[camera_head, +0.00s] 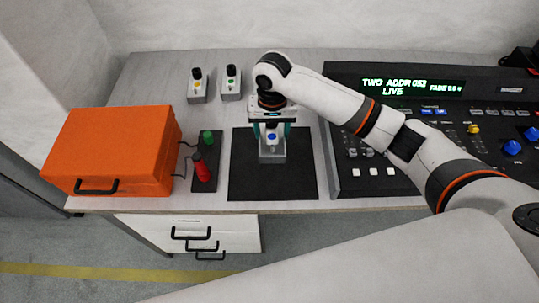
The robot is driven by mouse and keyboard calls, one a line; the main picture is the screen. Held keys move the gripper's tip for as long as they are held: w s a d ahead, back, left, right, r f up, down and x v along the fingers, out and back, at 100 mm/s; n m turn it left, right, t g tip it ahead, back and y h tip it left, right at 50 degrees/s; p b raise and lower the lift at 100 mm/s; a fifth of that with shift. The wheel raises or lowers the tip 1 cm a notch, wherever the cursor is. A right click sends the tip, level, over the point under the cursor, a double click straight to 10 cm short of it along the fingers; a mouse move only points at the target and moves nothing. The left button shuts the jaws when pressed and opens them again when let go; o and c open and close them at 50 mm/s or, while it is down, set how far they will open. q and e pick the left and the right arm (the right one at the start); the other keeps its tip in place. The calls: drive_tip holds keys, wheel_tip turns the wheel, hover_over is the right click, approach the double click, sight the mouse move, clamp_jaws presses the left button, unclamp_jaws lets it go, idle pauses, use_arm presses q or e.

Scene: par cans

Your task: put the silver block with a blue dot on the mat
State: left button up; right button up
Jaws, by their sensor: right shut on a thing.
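The silver block with a blue dot (272,152) is over the black mat (245,183), near its middle. My right gripper (271,132) points down from above and is shut on the block's upper part. The block looks upright. I cannot tell whether its underside touches the mat or is slightly above it. My left gripper is not in the view.
Two similar silver blocks, one with a yellow dot (197,89) and one with a green dot (231,84), stand behind the mat. An orange case (110,150) and a panel with red (201,170) and green knobs are left. A lighting console (375,183) is right.

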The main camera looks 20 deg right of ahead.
sight(272, 130)
wheel_tip(272, 130, down, 4)
drive_tip(key=shift+w+d+r, duration=0.1)
drive_tip(key=shift+d, duration=0.05)
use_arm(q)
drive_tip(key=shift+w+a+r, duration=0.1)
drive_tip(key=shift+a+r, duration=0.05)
use_arm(e)
drive_tip(key=shift+f, duration=1.95)
drive_tip(key=o, duration=1.4)
drive_tip(key=shift+f, duration=0.15)
wheel_tip(272, 130, up, 12)
drive_tip(key=shift+r, duration=0.15)
